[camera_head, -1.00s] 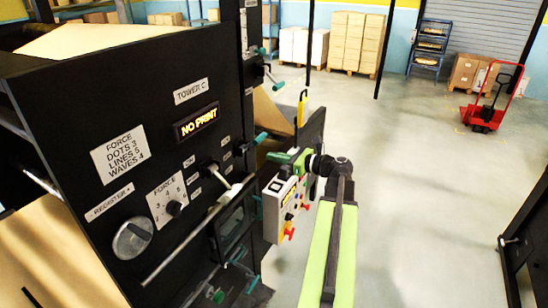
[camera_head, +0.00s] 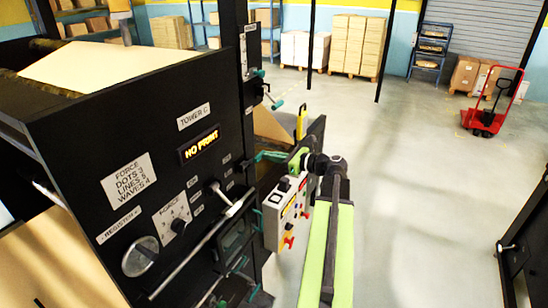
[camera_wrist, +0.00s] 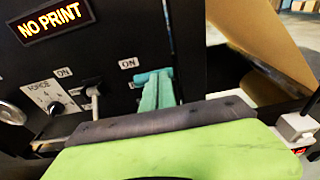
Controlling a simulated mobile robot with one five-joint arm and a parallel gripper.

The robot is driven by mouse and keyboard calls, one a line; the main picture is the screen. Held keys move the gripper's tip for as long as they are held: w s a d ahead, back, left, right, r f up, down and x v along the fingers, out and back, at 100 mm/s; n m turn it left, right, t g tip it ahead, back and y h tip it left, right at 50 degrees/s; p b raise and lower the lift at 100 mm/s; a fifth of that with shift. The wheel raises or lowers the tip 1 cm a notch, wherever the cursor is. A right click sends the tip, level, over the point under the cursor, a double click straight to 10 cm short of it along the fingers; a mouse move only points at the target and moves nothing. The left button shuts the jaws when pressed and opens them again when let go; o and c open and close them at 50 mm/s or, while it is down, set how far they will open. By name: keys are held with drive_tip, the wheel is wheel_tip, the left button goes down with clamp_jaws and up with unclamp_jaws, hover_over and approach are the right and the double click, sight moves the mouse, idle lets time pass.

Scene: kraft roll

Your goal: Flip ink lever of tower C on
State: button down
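Tower C is a black panel (camera_head: 160,130) at the left of the head view, with a lit NO PRINT sign (camera_head: 198,144). A pale-tipped lever (camera_head: 224,196) sticks out below the sign; it also shows as a grey lever (camera_wrist: 94,100) near an ON label in the wrist view. I cannot read which lever is marked ink. My gripper (camera_head: 284,157) is beside the panel's right edge. In the wrist view its two teal-green fingers (camera_wrist: 155,88) lie close together, right of the grey lever and apart from it. I see nothing clearly held.
A control box (camera_head: 285,210) with coloured buttons hangs just below my gripper. A register knob (camera_head: 140,255) and a force dial (camera_head: 178,225) are on the panel. A red pallet truck (camera_head: 487,110) stands far right. The floor right of my arm is open.

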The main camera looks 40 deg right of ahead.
drive_tip(key=shift+w+a+r, duration=0.25)
drive_tip(key=shift+a+r, duration=0.05)
drive_tip(key=shift+r, duration=0.05)
drive_tip(key=p+v, duration=0.2)
drive_tip(key=v, duration=1.6)
drive_tip(key=shift+f, duration=0.3)
drive_tip(key=shift+d, duration=0.2)
